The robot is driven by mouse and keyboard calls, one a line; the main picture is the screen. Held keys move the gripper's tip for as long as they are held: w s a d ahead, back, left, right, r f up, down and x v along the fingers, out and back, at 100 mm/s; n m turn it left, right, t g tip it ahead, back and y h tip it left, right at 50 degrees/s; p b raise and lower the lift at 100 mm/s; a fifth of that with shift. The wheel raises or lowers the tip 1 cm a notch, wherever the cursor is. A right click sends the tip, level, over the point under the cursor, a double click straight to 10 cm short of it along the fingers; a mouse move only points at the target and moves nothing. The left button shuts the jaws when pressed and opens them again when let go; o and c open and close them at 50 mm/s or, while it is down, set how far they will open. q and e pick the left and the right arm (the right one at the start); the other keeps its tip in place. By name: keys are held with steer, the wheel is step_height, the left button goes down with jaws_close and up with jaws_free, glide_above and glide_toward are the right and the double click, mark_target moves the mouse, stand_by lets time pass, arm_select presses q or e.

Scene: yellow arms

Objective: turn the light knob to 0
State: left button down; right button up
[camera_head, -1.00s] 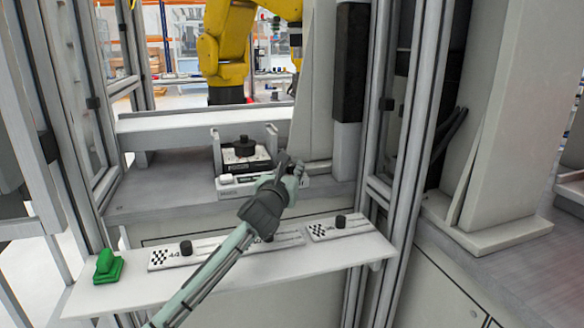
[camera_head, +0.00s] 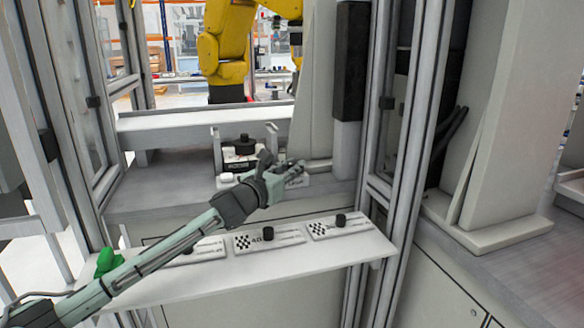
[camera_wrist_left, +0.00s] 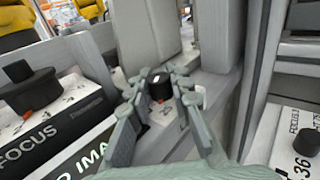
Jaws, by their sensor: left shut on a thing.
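My left gripper (camera_head: 284,172) reaches over the back ledge, just right of a box with a black focus knob (camera_head: 245,145). In the left wrist view its fingers (camera_wrist_left: 158,88) are shut around a small black knob (camera_wrist_left: 160,86) with a red pointer mark, on a white plate. That knob's label cannot be read, and in the head view the fingers hide it. The focus knob (camera_wrist_left: 30,85) stands to the left in the wrist view, clear of the fingers. My right gripper is not in view.
A white front shelf (camera_head: 215,280) holds plates with black knobs, one at the middle (camera_head: 268,234) and one at the right (camera_head: 341,220). A green object (camera_head: 106,261) is partly behind my left arm. A grey post (camera_head: 347,150) rises close behind the gripper.

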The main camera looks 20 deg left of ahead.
arm_select(q)
steer(key=c, duration=1.3)
jaws_free()
steer(key=shift+c, duration=0.2)
steer(key=v, duration=1.2)
steer(key=shift+r, duration=0.1)
